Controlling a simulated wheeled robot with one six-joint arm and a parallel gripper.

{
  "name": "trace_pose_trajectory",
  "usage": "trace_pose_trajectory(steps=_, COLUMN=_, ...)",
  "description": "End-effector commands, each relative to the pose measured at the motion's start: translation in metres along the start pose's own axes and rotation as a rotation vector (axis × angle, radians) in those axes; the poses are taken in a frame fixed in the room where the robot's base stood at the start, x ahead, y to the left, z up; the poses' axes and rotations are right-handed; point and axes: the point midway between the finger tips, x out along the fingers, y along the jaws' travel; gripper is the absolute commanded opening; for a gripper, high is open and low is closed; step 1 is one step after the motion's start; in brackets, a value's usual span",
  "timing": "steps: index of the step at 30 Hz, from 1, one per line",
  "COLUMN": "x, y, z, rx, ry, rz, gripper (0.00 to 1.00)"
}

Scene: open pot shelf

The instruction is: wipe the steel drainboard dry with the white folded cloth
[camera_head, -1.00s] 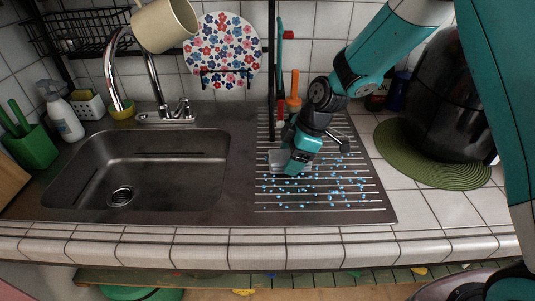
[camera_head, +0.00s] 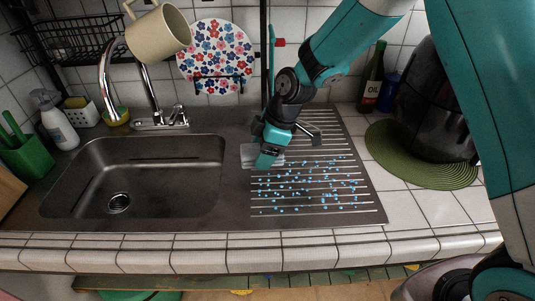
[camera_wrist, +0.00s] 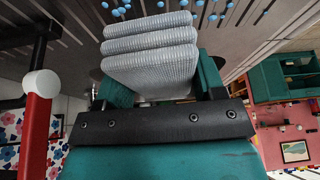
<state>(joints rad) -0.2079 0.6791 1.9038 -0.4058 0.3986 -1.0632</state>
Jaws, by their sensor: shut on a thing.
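The white folded cloth (camera_wrist: 150,48) fills the space between the two teal fingers of my gripper in the wrist view, its stacked folds facing the board. My gripper (camera_head: 267,157) is shut on it. In the head view the cloth (camera_head: 248,155) shows as a pale patch at the gripper's tip, at the left edge of the ribbed part. I cannot tell whether it touches the steel. The steel drainboard (camera_head: 310,212) has many blue water drops (camera_head: 322,185) over its middle and front. Some drops (camera_wrist: 200,4) also show beyond the cloth in the wrist view.
The sink basin (camera_head: 150,190) lies left of the drainboard, with a curved tap (camera_head: 145,75) behind it. A black post with a floral plate (camera_head: 215,55) stands behind. A dark pot (camera_head: 435,105) on a green mat (camera_head: 400,170) and an oil bottle (camera_head: 371,85) are at right.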

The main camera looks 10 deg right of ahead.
Motion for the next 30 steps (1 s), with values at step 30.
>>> trace_pose_trajectory(steps=30, x=-0.034, y=-0.001, z=-0.016, rx=-0.003, ry=0.0, rz=-0.001, gripper=0.37)
